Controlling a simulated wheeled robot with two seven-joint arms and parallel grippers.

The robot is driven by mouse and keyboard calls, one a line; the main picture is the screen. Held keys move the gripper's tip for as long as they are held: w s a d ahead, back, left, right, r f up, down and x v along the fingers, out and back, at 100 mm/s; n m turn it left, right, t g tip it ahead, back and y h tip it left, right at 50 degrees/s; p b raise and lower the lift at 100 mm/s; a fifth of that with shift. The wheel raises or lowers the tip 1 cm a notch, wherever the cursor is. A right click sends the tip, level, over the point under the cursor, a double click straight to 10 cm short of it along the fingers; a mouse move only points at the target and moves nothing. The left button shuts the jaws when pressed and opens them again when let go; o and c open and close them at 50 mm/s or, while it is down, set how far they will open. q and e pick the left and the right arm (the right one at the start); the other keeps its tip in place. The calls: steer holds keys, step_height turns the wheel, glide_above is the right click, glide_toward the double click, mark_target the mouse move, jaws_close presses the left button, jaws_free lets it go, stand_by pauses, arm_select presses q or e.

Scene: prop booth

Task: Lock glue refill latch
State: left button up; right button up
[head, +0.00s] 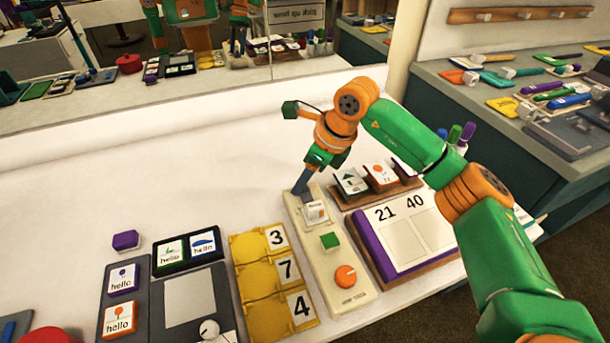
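A long cream panel (318,262) lies on the white table, right of centre. Which part is the glue refill latch is not clear from this view. My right gripper (302,188) points down at the far end of the panel, just beyond the white part. Its grey fingertips look close together; whether they touch or hold anything cannot be made out. My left gripper is out of view.
A yellow tray (258,277) with number cards stands left of the panel. A purple-edged board (410,238) and a brown card rack (372,192) stand close on its right. Dark card holders (187,253) and a purple block (126,240) lie further left. The table behind is clear.

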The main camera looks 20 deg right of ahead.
jaws_close()
stand_by(1.3)
